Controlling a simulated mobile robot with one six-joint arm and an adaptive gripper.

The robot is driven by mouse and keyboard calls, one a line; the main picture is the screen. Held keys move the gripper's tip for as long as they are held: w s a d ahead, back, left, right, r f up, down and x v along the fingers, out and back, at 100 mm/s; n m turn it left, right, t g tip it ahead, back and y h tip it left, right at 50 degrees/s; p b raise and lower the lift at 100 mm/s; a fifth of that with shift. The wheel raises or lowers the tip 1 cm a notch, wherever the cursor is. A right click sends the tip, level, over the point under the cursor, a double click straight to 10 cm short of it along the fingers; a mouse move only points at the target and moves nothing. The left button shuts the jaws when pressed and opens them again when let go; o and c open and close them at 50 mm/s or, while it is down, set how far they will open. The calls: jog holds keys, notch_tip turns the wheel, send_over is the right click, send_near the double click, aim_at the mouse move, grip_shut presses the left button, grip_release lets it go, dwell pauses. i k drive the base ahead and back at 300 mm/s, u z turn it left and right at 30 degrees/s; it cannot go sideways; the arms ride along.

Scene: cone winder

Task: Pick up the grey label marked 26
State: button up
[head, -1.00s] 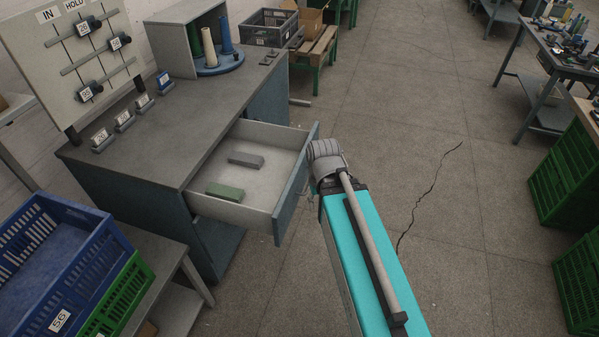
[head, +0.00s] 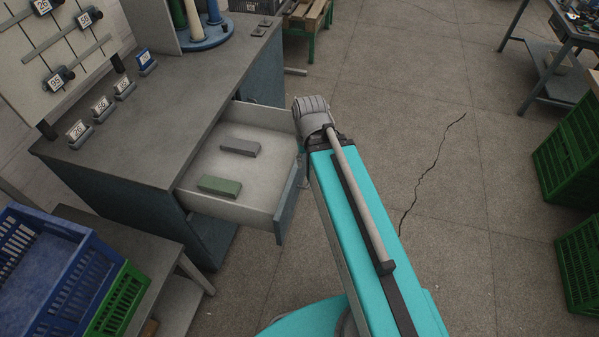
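A small grey label holder (head: 79,134) stands on the grey bench top at its front left. Its white face appears to read 26. Two similar grey labels, one (head: 102,108) and another (head: 125,88) behind it, stand in a row beyond it; their numbers are hard to read. A blue label (head: 146,62) stands at the far end of the row. Another tag reading 26 (head: 42,6) is on the upright board, at the top edge of the view. My arm reaches up from the bottom, right of the bench; my gripper is not visible.
An open drawer (head: 265,210) sticks out from the bench (head: 165,130), holding a grey block (head: 240,147) and a green block (head: 219,185). A blue crate (head: 50,270) and a green crate (head: 118,300) sit at lower left. Green crates (head: 572,155) stand at right. The floor between is open.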

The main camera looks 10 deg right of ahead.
aim_at(77, 129)
jog(key=u, duration=1.4)
jog(key=k, duration=0.65)
jog(key=z, duration=0.3)
jog(key=i, duration=0.85)
jog(key=z, duration=0.1)
